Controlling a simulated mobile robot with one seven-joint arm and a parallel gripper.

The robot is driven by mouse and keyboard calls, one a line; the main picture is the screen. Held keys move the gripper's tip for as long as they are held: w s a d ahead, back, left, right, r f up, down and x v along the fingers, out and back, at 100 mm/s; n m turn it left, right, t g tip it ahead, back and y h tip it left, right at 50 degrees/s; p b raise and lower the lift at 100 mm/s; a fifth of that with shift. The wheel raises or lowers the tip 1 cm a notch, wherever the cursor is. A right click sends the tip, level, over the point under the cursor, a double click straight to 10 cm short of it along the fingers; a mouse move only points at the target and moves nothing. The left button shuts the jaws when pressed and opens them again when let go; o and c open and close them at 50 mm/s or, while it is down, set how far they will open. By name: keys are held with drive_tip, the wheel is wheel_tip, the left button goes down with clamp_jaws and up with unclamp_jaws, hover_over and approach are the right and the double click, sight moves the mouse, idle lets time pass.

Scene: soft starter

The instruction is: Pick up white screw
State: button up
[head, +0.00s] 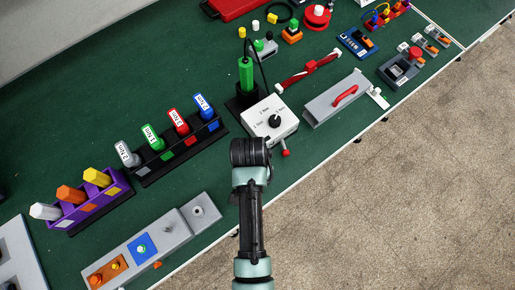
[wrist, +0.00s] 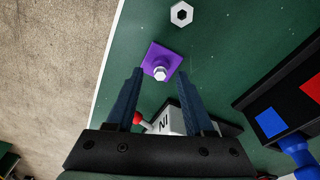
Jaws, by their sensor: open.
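A white screw (wrist: 160,74) with a hexagonal head stands on a small purple square plate (wrist: 152,53) in the wrist view, on the green table. My gripper (wrist: 160,82) is open, and its two dark blue fingers point toward the plate, one on each side of the screw in the picture. Nothing is held between them. The height of the fingertips above the screw is hard to tell. In the head view my arm hides this spot, and my fingers do not show.
A white hexagonal piece with a dark centre (wrist: 181,14) lies beyond the plate. A white box with a dial (head: 262,122) and red-tipped lever is close to my gripper. The black screwdriver rack (head: 184,152) and grey fixture (head: 180,228) stand nearby.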

drive_tip(key=shift+f, duration=0.45)
clamp_jaws()
